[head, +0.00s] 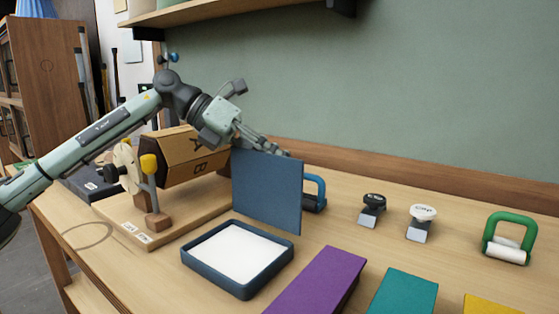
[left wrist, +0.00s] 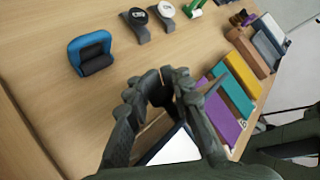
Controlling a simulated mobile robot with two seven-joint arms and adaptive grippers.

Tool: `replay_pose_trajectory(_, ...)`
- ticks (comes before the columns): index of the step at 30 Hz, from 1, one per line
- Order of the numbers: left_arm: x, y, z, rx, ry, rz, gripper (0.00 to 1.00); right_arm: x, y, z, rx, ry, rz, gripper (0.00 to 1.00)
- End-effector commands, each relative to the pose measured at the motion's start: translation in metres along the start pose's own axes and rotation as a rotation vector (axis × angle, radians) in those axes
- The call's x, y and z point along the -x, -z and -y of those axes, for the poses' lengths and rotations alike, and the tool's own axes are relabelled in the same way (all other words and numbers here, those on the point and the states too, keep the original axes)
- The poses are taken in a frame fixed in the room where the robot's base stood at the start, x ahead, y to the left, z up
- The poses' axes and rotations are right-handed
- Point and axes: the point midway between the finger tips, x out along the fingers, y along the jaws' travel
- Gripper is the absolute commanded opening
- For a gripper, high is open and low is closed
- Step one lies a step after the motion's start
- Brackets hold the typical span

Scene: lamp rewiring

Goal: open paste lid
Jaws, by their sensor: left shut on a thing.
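The blue paste tray (head: 268,277) lies on the bench with white paste (head: 238,254) inside, fully exposed. Its flat blue lid (head: 267,192) stands almost upright at the tray's back edge. I cannot tell whether its lower edge touches the tray. My left gripper (head: 284,154) is shut on the lid's upper edge. In the left wrist view the gripper's fingertips (left wrist: 166,74) are close together, with white paste (left wrist: 176,148) showing between the fingers below. The lid is hard to make out there. My right gripper is not in view.
A brown drum (head: 180,157) on a wooden stand is left of the lid. A blue-handled roller (head: 315,190) is partly hidden behind the lid. A black-topped stamp (head: 373,207), a white-topped stamp (head: 421,221) and a green-handled roller (head: 508,240) stand right. Purple (head: 318,283) and teal (head: 404,293) blocks lie in front.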

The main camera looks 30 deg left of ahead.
Motion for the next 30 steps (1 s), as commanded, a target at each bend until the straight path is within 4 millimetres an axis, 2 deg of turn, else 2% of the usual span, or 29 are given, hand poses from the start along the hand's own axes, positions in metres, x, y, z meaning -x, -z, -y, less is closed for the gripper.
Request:
replay_pose_trajectory(1, -0.004, 0.007, -0.009, 0.011, -0.016, -0.018, 0.0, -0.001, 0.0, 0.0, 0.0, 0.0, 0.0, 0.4)
replay_pose_trajectory(4, -0.004, 0.007, -0.009, 0.011, -0.016, -0.018, 0.0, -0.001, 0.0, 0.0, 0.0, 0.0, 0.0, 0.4)
replay_pose_trajectory(5, -0.004, 0.007, -0.009, 0.011, -0.016, -0.018, 0.21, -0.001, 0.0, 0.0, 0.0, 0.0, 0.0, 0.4)
replay_pose_trajectory(10, -0.004, 0.007, -0.009, 0.01, -0.015, -0.018, 0.42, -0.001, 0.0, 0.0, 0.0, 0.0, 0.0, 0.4)
replay_pose_trajectory(24, -0.001, 0.003, -0.004, 0.003, -0.009, -0.009, 0.43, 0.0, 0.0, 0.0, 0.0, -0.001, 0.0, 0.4)
replay_pose_trajectory(26, 0.003, 0.003, -0.004, 0.004, -0.01, -0.009, 0.43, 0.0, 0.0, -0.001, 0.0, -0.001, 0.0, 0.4)
replay_pose_trajectory(30, 0.024, 0.002, -0.005, 0.005, -0.012, -0.007, 0.43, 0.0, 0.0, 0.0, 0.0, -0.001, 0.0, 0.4)
